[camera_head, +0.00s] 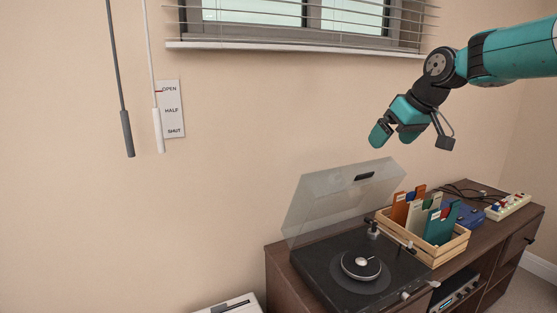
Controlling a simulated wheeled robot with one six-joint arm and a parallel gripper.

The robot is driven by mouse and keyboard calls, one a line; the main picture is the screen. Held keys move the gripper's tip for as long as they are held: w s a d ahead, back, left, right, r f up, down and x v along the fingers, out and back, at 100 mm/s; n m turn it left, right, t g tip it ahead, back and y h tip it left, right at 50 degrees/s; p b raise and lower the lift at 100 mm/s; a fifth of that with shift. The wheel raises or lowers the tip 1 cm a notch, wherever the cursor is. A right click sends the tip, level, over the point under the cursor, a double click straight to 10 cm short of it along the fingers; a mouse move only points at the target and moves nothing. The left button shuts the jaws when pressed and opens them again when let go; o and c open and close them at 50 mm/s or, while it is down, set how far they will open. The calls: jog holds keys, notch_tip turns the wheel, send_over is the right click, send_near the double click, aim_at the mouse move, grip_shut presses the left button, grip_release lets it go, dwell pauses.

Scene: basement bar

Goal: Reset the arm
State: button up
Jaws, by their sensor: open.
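My arm (510,54), teal and black, reaches in from the upper right and bends downward at the wrist. My gripper (394,135) hangs in the air in front of the wall, above the raised clear lid of the record player. Its teal fingers are apart and nothing is between them. It touches nothing that I can see.
A record player (325,268) with a raised lid (335,205) stands on a dark cabinet (283,282). Beside it are a wooden crate (450,253) of records, a blue box (463,214) and a power strip (508,207). Two blind wands (128,135) hang by the OPEN/HALF/SHUT sign (171,110) below the window blind.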

jog(key=s+a+f+g+y, duration=0.1)
jog(key=s+a+f+g, duration=0.1)
jog(key=s+a, duration=0.8)
jog(key=s+a+f+g, duration=0.1)
jog(key=s+f, duration=0.2)
jog(key=s, duration=0.6)
jog(key=s+a+f+n+g, duration=0.1)
jog(key=s+a+f, duration=0.1)
jog(key=s, duration=0.7)
jog(key=s+a+f+n+g, duration=0.1)
jog(key=s+a+f, duration=0.1)
jog(key=s, duration=0.7)
jog(key=shift+s+f+g, duration=0.25)
jog(key=shift+f+g, duration=0.05)
jog(key=shift+f, duration=0.55)
jog(key=shift+w, duration=0.1)
